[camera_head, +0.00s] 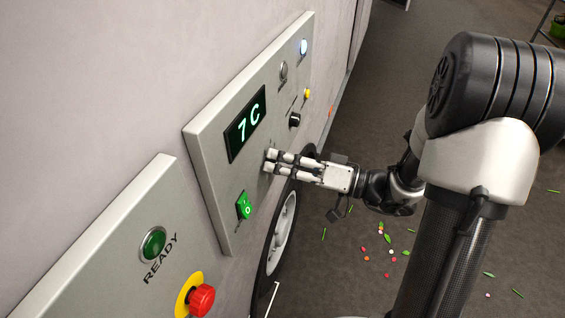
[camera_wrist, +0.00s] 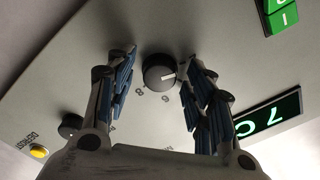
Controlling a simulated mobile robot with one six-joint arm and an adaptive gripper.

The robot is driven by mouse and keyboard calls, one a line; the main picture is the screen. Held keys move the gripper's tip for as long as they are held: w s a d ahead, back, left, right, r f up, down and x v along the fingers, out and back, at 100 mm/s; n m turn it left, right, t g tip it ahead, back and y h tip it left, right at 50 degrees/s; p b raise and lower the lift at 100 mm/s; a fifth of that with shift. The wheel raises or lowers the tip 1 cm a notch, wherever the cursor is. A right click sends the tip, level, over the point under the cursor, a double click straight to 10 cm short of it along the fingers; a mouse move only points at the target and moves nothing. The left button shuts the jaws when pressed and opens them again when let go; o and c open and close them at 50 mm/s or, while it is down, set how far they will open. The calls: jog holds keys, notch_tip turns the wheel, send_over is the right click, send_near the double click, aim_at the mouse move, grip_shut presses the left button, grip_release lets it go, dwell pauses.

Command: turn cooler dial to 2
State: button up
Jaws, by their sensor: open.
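The cooler dial (camera_wrist: 158,73) is a round black knob with a white pointer line, seen between my fingers in the wrist view. Its line points to the right in that view, and the digits 8 and 6 show below it. My gripper (camera_head: 269,161) is open at the grey control panel (camera_head: 221,208), its fingertips on either side of the dial. The right finger is very close to the knob in the wrist view; I cannot tell whether it touches. In the head view the fingers hide the dial. The display (camera_head: 246,124) reads 7 C.
A green switch (camera_head: 244,206) is left of my gripper. A smaller black knob (camera_head: 294,120), yellow button (camera_head: 307,94), key-like switch (camera_head: 284,71) and lit white button (camera_head: 303,47) are also on the panel. A second panel has a READY button (camera_head: 153,244) and red stop button (camera_head: 201,300).

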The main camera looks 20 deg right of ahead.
jog(key=v, duration=1.2)
dwell(0.4)
